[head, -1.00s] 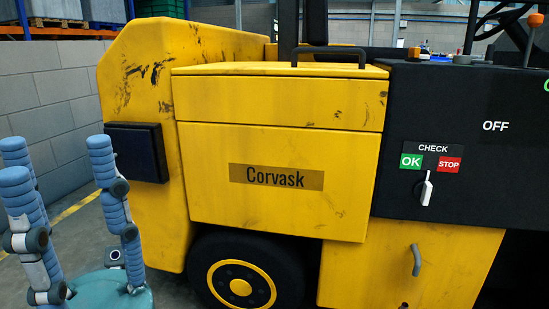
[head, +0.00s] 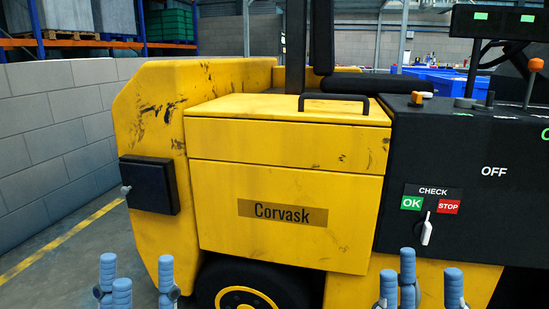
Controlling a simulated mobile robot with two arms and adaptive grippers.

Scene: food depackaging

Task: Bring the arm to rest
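My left gripper (head: 138,278) stands at the bottom left of the head view. Its blue segmented fingers point up, spread apart, with nothing between them. My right gripper (head: 424,280) stands at the bottom right, in front of the lower part of the yellow vehicle (head: 150,110). Its blue fingers also point up and apart, with nothing seen between them. Both palms and most of both arms are below the picture's edge.
The vehicle has a yellow box labelled Corvask (head: 285,170) with a black handle (head: 333,97). To its right is a black panel with a white CHECK knob (head: 426,228). A grey block wall (head: 60,150) and bare floor lie at the left.

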